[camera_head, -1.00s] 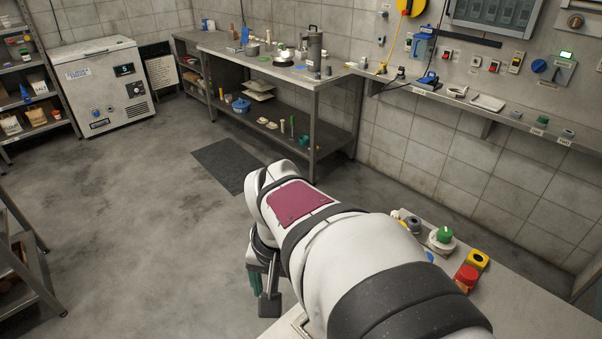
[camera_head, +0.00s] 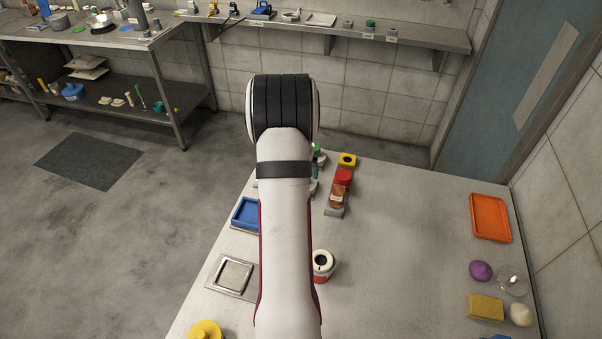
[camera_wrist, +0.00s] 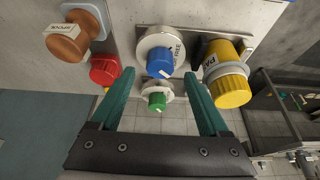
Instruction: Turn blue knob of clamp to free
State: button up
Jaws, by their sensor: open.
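In the wrist view the blue knob (camera_wrist: 160,63) sits at the centre of a round silver-white dial (camera_wrist: 150,40). The word FREE is printed on the dial's right side, and a white mark shows on the knob's lower edge. My gripper (camera_wrist: 160,74) is open, with one green finger on each side of the knob in the picture. I cannot tell how far its tips are from the knob. Nothing is held. In the head view my arm covers this spot, so the knob and gripper are hidden there.
On the table are a blue tray (camera_head: 246,214) and an orange tray (camera_head: 490,217). The table's middle right is clear.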

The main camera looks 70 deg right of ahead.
jog(key=shift+x, duration=1.85)
grip_shut()
